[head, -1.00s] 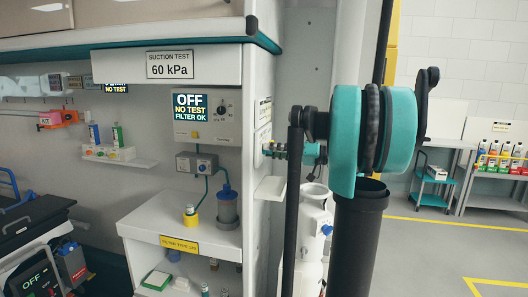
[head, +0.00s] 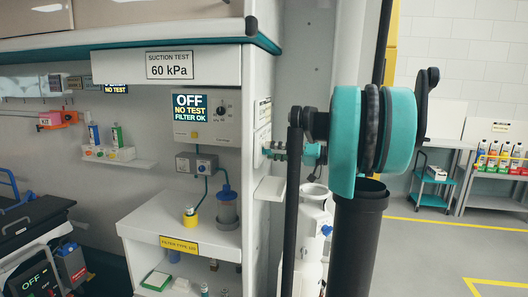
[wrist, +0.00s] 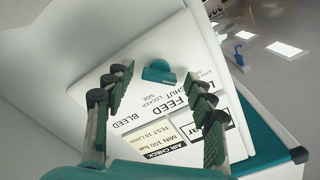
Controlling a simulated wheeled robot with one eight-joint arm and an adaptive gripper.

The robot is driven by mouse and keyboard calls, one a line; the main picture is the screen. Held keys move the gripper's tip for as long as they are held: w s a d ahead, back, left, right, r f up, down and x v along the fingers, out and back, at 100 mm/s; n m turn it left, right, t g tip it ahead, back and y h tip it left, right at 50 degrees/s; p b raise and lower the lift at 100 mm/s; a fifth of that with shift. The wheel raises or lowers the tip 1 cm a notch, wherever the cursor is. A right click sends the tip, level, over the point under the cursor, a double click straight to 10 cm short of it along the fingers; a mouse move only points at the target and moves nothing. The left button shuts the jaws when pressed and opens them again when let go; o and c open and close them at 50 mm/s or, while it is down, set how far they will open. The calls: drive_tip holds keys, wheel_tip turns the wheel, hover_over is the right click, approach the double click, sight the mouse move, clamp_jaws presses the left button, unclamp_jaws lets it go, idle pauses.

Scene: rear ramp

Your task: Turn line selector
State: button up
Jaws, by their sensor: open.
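The line selector (wrist: 158,71) is a small teal knob with a rounded top on a white panel (wrist: 150,105) in the wrist view. The panel reads FEED, SHUT and BLEED upside down. My gripper (wrist: 158,80) is open, with one dark green finger on each side of the knob's line. The knob shows between the fingertips with a gap on both sides; I cannot tell how deep the fingers reach.
A suction test unit (head: 208,118) reading OFF hangs on the wall at left. A small white ledge (head: 270,189) juts out below my gripper. A white cylinder (head: 314,225) stands beside the wall, partly behind my arm. Open floor (head: 430,245) lies at right.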

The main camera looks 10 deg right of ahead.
drive_tip(key=v, duration=1.1)
drive_tip(key=shift+d, duration=0.25)
drive_tip(key=shift+s+d, duration=0.1)
drive_tip(key=shift+s, duration=0.1)
